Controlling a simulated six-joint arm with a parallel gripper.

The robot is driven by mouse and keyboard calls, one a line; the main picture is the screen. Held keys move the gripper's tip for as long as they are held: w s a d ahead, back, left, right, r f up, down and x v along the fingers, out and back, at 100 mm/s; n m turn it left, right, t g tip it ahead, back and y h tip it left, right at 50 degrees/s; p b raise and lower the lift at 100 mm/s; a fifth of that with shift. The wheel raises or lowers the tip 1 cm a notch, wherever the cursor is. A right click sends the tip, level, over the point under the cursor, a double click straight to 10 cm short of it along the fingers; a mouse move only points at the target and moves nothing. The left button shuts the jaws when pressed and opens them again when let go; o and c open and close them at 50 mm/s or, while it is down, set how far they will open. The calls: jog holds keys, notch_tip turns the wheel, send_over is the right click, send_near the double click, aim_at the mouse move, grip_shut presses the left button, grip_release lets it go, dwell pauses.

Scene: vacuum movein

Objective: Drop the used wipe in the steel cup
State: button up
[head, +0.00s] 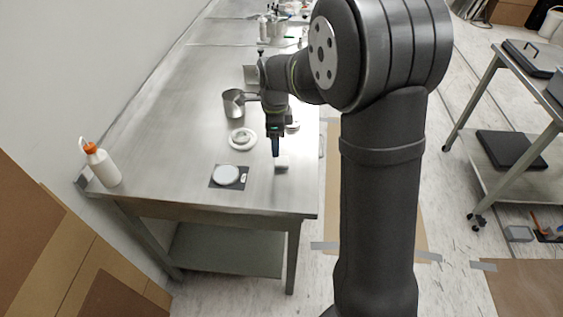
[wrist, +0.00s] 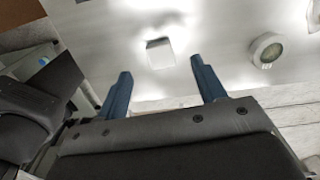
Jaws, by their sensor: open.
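The steel cup (head: 233,105), with a side handle, stands upright on the steel table, left of my arm in the head view. A small white square piece, which looks like the wipe (wrist: 160,53), lies on the table beyond my fingertips in the wrist view. In the head view a pale patch beside my fingers (head: 282,161) appears to be the same piece. My gripper (wrist: 160,68) is open, its two blue fingers apart with nothing between them. In the head view it (head: 276,152) points down over the table's right part.
A white dish (head: 242,148) sits below the cup in the head view. A white round item (head: 227,175) lies on a dark square. A white bottle with an orange top (head: 102,168) stands at the left. A small round item (wrist: 267,49) lies near the piece.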

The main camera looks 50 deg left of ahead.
aim_at(277, 160)
jog(key=f, duration=0.7)
jog(key=shift+w+d+f, duration=0.1)
jog(key=shift+d+f, duration=0.05)
jog(key=shift+d, duration=0.15)
jog(key=shift+c, duration=0.2)
jog(key=c, duration=1.1)
jog(key=shift+r, duration=0.5)
jog(key=r, duration=0.3)
jog(key=shift+w+d+r, duration=0.35)
jog(key=shift+r, duration=0.05)
jog(key=w+d+r, duration=0.2)
jog(key=d, duration=0.1)
jog(key=w+d+r, duration=0.2)
jog(key=d, duration=0.1)
jog(key=w+d+r, duration=0.2)
jog(key=d, duration=0.1)
jog(key=shift+r, duration=0.15)
